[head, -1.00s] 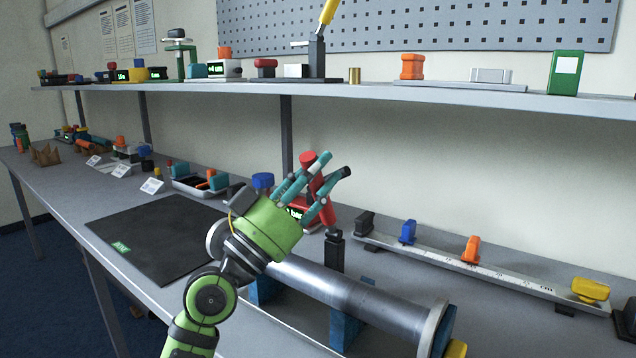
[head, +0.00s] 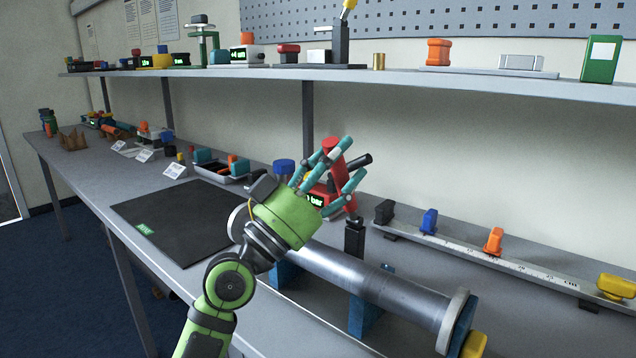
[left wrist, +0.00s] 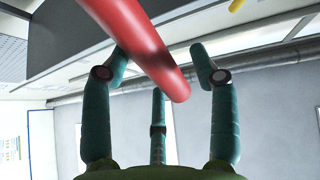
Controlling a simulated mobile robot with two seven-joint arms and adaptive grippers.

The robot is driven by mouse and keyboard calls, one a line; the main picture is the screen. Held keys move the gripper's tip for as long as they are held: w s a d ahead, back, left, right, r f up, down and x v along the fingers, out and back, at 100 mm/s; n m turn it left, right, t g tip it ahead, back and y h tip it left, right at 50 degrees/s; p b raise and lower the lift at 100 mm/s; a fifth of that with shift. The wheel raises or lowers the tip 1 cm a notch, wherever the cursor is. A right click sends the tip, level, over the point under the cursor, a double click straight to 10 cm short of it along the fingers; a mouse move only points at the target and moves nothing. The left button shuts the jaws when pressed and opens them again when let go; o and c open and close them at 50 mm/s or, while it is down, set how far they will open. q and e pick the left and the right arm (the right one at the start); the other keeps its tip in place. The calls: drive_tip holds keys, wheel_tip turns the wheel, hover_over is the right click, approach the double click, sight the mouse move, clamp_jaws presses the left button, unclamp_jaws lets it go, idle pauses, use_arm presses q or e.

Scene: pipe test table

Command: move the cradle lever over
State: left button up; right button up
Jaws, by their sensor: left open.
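My left gripper (head: 340,160) has a green palm and teal fingers. It is open, with its fingers spread around a red lever (head: 337,168) that stands tilted behind the pipe. In the left wrist view the red lever (left wrist: 145,45) crosses between the open fingers (left wrist: 160,85), and I cannot tell whether they touch it. A red unit with a small display (head: 316,199) sits at the lever's foot, partly hidden by the fingers. A grey metal pipe (head: 370,280) rests on blue cradles (head: 362,315) in front. My right gripper is out of view.
A black post (head: 354,238) stands just behind the pipe. A white rail (head: 465,251) with coloured clamps runs along the right. A black mat (head: 180,222) lies clear at the left. A loaded shelf (head: 400,76) overhangs the back of the table.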

use_arm(q)
drive_tip(key=v, duration=1.1)
drive_tip(key=shift+s, duration=0.15)
drive_tip(key=shift+a+f, duration=0.1)
drive_tip(key=shift+f, duration=0.05)
